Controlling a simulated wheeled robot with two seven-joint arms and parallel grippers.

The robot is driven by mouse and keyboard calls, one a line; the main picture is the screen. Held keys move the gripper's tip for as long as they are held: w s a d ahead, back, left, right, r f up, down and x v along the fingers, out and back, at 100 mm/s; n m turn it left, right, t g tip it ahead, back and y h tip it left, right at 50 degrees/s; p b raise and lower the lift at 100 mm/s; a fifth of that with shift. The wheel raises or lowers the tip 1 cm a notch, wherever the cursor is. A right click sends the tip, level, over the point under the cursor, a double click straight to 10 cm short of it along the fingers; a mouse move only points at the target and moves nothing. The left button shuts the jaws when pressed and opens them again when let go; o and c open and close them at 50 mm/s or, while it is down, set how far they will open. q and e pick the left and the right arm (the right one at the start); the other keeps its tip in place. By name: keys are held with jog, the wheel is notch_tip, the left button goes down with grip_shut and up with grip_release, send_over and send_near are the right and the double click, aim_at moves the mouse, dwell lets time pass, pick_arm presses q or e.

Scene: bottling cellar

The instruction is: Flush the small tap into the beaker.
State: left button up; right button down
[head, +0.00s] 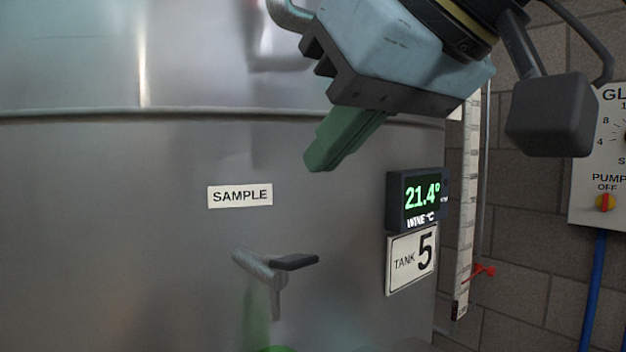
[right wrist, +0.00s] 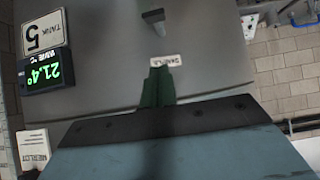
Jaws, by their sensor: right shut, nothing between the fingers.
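The small tap (head: 272,272) sticks out of the steel tank below a SAMPLE label (head: 240,196). Its dark lever (head: 295,262) points right and its spout points down. In the right wrist view, the tap (right wrist: 154,20) is at the top, beyond the label (right wrist: 166,61). My right gripper (head: 320,160) is shut and empty, its green fingers above and right of the tap, apart from it. The fingers also show in the right wrist view (right wrist: 157,85). No beaker can be made out. A green sliver (head: 272,349) shows at the bottom edge; I cannot tell what it is.
A temperature display (head: 420,200) reading 21.4° and a TANK 5 plate (head: 411,263) are right of the tap. A level gauge (head: 466,220) with a red valve (head: 484,271) stands at the tank's right edge. A pump control box (head: 600,165) is on the block wall.

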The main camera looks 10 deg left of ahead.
jog(key=r, duration=0.1)
jog(key=s+d+r, duration=0.1)
jog(key=r, duration=0.1)
jog(key=s+d+r, duration=0.1)
jog(key=r, duration=0.1)
jog(key=shift+p, duration=0.35)
